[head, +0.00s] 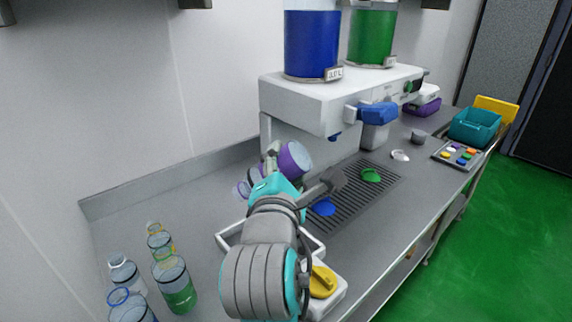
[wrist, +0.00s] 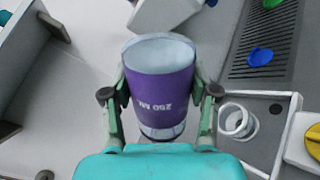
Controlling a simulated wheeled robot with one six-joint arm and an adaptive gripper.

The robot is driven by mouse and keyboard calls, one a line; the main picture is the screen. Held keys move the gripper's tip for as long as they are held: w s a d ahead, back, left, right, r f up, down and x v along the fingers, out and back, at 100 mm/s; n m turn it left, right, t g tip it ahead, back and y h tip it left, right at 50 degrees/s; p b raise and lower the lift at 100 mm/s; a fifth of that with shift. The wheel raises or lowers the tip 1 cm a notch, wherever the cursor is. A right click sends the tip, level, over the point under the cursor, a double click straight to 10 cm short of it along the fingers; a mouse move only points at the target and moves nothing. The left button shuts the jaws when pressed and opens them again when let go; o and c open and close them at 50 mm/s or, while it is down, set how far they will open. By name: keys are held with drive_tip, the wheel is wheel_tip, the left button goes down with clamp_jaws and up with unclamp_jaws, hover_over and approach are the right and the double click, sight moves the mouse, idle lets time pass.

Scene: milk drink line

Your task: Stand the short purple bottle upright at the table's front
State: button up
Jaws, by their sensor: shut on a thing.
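The short purple bottle (head: 293,158) is in my gripper (head: 272,165), held in the air over the table (head: 205,205), left of the coffee machine. In the wrist view the bottle (wrist: 162,88) sits between both fingers (wrist: 160,105); its printed label reads upside down and a pale round end faces away from me. In the head view it is tilted well over, with the purple end to the right and up. A clear purple-ringed part (head: 243,188) shows left of my gripper; I cannot tell for sure whether it belongs to this bottle.
Several clear bottles stand at the table's front left, one with green liquid (head: 178,290). A white tray (head: 228,240) with a white ring (wrist: 237,122) in it lies below my arm. A yellow knob (head: 322,281) is to its right. The dark drip grate (head: 340,205) lies under the machine (head: 345,95).

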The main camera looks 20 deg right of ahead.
drive_tip(key=shift+m, duration=0.9)
drive_tip(key=m, duration=0.4)
drive_tip(key=shift+m, duration=1)
drive_tip(key=m, duration=0.5)
drive_tip(key=shift+m, duration=0.5)
